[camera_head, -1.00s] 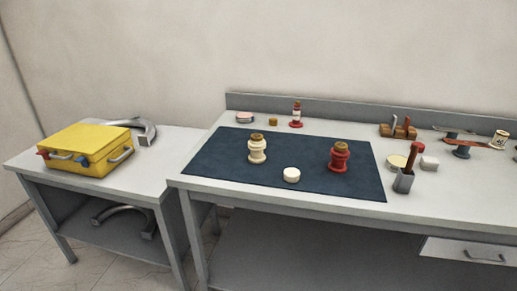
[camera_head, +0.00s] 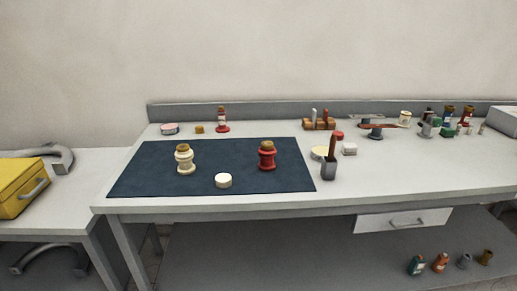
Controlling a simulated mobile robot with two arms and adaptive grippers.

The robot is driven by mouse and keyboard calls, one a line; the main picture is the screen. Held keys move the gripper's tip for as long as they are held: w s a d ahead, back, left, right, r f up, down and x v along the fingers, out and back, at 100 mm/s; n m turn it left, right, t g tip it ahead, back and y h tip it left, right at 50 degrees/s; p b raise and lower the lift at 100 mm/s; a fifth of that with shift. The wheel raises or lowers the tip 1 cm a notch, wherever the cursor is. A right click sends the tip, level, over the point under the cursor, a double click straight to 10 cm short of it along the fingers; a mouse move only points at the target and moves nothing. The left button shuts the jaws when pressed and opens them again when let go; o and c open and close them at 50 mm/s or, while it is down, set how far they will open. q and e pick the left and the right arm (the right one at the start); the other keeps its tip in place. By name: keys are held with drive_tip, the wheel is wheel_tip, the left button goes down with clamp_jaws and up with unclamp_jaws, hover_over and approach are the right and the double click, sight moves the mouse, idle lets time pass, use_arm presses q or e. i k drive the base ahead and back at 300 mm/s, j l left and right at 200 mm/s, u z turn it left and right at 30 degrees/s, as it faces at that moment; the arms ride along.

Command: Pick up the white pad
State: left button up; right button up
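The white pad (camera_head: 223,181) is a small, round, low disc. It lies on the dark blue mat (camera_head: 140,185) near the mat's front edge, in the head view. A cream bushing (camera_head: 185,159) stands behind it to the left, and a red bushing (camera_head: 267,156) stands behind it to the right. Both are upright with brown tops and apart from the pad. Neither of my grippers shows in the head view.
The mat lies on a grey workbench (camera_head: 400,185). A grey cup with a brush (camera_head: 328,170), a white block (camera_head: 349,149) and a wooden rack (camera_head: 319,124) stand right of the mat. A yellow toolbox (camera_head: 20,190) sits on a side table at left.

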sight(350, 149)
drive_tip(key=l+u, duration=0.4)
drive_tip(key=l, duration=1.05)
